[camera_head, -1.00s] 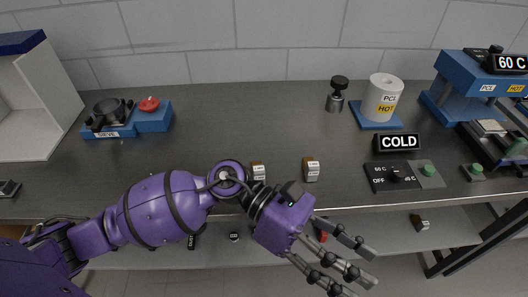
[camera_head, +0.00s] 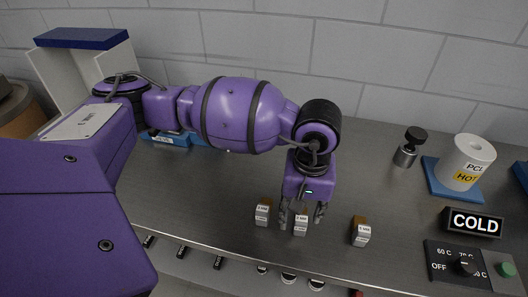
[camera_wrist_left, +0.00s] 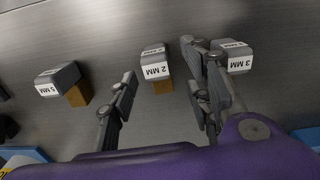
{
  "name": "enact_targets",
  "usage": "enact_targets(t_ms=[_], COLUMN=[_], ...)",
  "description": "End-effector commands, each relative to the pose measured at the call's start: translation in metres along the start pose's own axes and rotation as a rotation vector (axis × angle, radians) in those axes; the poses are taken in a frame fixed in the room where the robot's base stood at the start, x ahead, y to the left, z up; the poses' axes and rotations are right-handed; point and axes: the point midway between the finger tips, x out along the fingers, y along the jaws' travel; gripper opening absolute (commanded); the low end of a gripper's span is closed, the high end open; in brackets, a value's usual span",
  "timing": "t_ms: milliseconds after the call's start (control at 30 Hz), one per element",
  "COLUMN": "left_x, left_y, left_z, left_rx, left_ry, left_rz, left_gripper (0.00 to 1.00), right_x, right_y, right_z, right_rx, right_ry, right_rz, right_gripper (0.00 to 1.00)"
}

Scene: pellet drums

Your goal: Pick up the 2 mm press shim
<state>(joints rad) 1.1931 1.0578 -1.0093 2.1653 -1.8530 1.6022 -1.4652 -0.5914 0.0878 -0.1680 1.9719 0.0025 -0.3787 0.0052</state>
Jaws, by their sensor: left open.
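The 2 mm press shim is a small grey and tan block with a white "2 MM" label (camera_wrist_left: 156,70). In the head view it is the middle block (camera_head: 300,227) of three near the table's front edge. My left gripper (camera_head: 301,215) points down over it, open, with a finger on either side. In the left wrist view, the shim lies between and just beyond the spread fingers (camera_wrist_left: 158,75); I cannot tell whether either finger touches it. My right gripper is not in view.
The 3 mm block (camera_wrist_left: 238,60) is close beside one finger; it also shows in the head view (camera_head: 263,214). The 5 mm block (camera_head: 361,233) stands to the right. A COLD sign (camera_head: 474,223), a control panel (camera_head: 452,262) and a white HOT pot (camera_head: 466,160) stand farther right.

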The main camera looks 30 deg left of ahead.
Motion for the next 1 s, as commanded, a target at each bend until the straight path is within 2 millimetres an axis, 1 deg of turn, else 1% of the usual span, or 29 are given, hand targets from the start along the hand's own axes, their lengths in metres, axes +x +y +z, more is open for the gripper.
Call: enact_targets(t_ms=[33,100,200,433,467,800,1000], left_x=[0.006,0.017,0.025,0.027,0.027,0.026,0.025], left_y=[0.002,0.001,0.001,0.002,0.002,0.002,0.002], left_z=[0.001,0.000,0.001,0.001,0.001,0.000,0.000], left_rx=[0.000,-0.001,0.000,0.000,0.000,0.000,0.000], left_ry=[-0.002,-0.002,-0.002,-0.001,-0.001,0.000,0.001], left_rz=[0.000,0.000,0.001,0.001,0.002,0.002,0.003], left_gripper=[0.45,0.45,0.45,0.45,0.44,0.00,0.00], right_x=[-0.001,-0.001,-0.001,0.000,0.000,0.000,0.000], right_y=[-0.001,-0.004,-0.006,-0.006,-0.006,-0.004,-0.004], right_z=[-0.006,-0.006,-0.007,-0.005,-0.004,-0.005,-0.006], right_rx=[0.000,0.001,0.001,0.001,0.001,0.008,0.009], right_ry=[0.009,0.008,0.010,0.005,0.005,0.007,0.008], right_rz=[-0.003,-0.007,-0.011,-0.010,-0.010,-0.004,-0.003], right_gripper=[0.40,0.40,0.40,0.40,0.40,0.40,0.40])
